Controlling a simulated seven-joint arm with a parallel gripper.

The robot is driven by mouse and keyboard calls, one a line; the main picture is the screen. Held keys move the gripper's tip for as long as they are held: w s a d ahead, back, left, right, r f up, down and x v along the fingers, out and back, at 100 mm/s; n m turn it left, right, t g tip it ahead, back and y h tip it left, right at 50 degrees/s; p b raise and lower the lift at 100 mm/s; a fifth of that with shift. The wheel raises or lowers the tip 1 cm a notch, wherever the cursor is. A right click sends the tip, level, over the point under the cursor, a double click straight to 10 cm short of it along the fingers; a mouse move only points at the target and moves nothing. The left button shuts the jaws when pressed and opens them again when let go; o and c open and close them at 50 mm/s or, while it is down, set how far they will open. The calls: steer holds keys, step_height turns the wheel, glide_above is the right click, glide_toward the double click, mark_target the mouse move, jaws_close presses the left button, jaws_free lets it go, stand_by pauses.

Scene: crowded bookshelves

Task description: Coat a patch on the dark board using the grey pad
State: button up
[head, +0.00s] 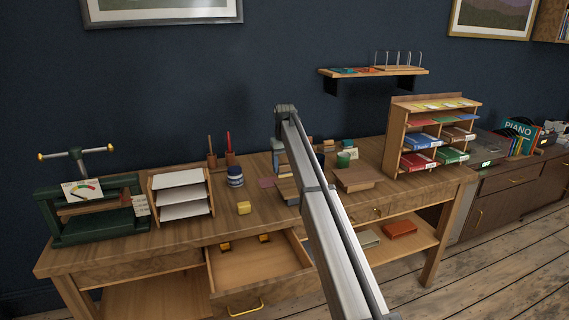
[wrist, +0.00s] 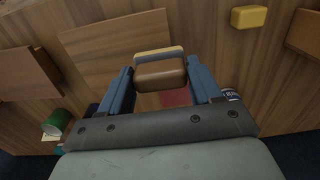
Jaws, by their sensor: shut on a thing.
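My gripper (wrist: 160,78) is shut on a brown block with a grey and a yellowish strip along its edge, which I take to be the pad (wrist: 160,73). The pad is above the bench; whether it touches anything below cannot be told. In the wrist view a flat wooden board (wrist: 112,45) lies just beyond the pad, to the left. A darker brown board (wrist: 22,78) is at the left edge; it also shows in the head view (head: 357,179). I cannot tell which is the dark board. In the head view my arm hides much of the gripper area.
A green cup (head: 343,160) stands behind the darker board. The drawer (head: 258,268) is open at the front. A paper rack (head: 181,194) and shelf unit (head: 432,137) flank the middle.

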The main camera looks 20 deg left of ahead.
mark_target(284, 172)
steer(key=shift+f, duration=2.75)
steer(key=shift+w+d+f, duration=0.4)
steer(key=shift+f, duration=0.05)
steer(key=shift+c, duration=0.4)
steer(key=shift+w+d+f, duration=0.1)
steer(key=shift+w+d, duration=4.9)
steer(key=shift+d, duration=0.05)
steer(key=shift+w+a, duration=0.6)
steer(key=shift+a, duration=0.05)
steer(key=shift+s+a, duration=0.75)
steer(key=shift+s, duration=0.3)
steer(key=shift+s+a, duration=4.45)
steer(key=shift+a, duration=0.05)
steer(key=shift+w+a, duration=0.55)
steer(key=shift+a, duration=0.05)
steer(key=shift+w+d, duration=5.3)
steer(key=shift+d, duration=0.1)
steer(key=shift+d+r, duration=0.1)
steer(key=shift+r, duration=0.1)
step_height(284, 172, up, 8)
steer(key=shift+f, duration=0.15)
